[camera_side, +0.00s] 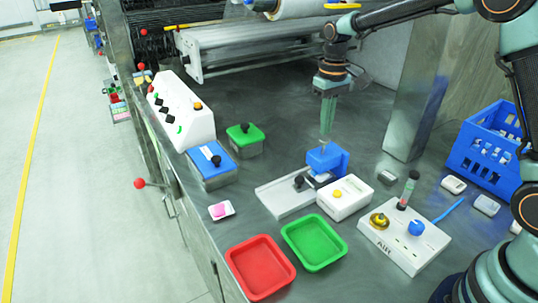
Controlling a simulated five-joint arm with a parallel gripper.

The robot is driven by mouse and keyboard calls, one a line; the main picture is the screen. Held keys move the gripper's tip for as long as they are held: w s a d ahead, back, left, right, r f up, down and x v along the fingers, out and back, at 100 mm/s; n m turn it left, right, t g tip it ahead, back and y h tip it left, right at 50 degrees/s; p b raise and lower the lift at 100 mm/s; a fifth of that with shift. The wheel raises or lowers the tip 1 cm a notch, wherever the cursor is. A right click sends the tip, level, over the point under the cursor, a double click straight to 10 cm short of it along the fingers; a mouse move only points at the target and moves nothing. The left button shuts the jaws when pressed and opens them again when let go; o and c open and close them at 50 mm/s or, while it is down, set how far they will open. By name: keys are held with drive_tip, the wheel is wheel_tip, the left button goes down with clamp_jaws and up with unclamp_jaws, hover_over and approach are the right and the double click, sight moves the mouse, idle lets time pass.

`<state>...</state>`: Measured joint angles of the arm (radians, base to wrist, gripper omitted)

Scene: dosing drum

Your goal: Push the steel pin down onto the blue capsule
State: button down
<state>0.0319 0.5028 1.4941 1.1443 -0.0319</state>
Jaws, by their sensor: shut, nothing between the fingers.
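My gripper (326,132) points straight down with its fingers together, just above a blue block (327,159). The block stands at the back of a light grey plate (283,199) that also carries a black knob (299,182). Nothing shows between the fingers. I cannot make out the steel pin or the blue capsule; they are too small to tell or hidden by the fingers and the block. I cannot tell whether the fingertips touch anything.
A white box with a yellow button (344,197) stands right of the plate. A white panel (403,244) with knobs and an upright dark cylinder (408,190) is farther right. Red (260,268) and green (314,243) trays lie in front. A blue crate (490,148) stands at right.

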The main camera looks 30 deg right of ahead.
sight(324, 139)
drive_tip(key=shift+f, duration=1.55)
idle(0.6)
drive_tip(key=shift+r, duration=0.15)
wheel_tip(324, 139, up, 9)
idle(1.0)
drive_tip(key=s+r+t, duration=0.1)
drive_tip(key=s+t, duration=0.1)
drive_tip(key=s, duration=0.7)
drive_tip(key=s+a+r+t, duration=0.1)
drive_tip(key=s+t, duration=0.2)
drive_tip(key=s, duration=0.6)
drive_tip(key=shift+s+a+r+t, duration=0.25)
drive_tip(key=shift+r+t, duration=0.05)
